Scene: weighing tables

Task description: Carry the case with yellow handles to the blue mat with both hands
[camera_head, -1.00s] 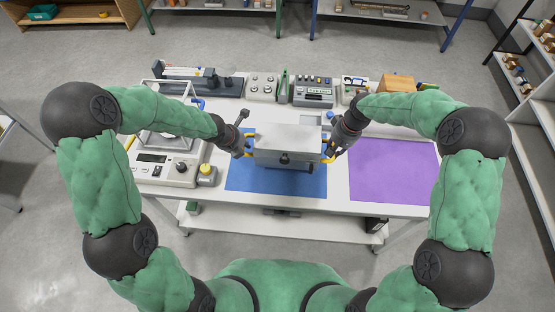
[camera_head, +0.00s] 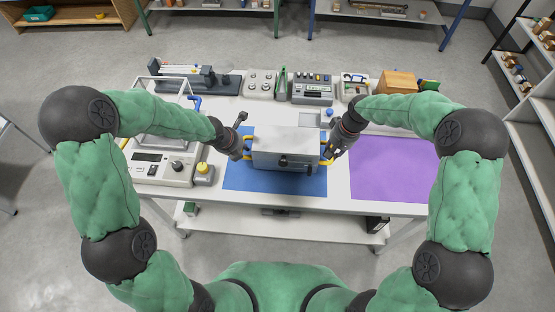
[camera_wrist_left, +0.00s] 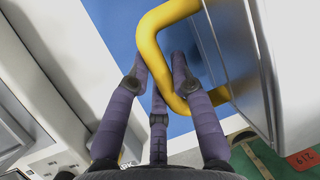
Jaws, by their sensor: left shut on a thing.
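The grey case (camera_head: 286,139) is upright over the blue mat (camera_head: 236,180) in the head view, covering its middle and back. I cannot tell whether its underside touches the mat. Its left yellow handle (camera_wrist_left: 150,42) is large in the left wrist view. My left gripper (camera_head: 245,152) is shut on that handle; its purple-grey fingers (camera_wrist_left: 158,85) sit around the lower part of the bar. My right gripper (camera_head: 328,153) is at the right yellow handle (camera_head: 326,162); its fingers are too small to judge their closure.
A purple mat (camera_head: 388,170) lies to the right on the white table. A balance (camera_head: 155,168) with a glass shield and a yellow-topped item (camera_head: 203,169) stand left of the blue mat. Instruments and a wooden box (camera_head: 397,83) line the back.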

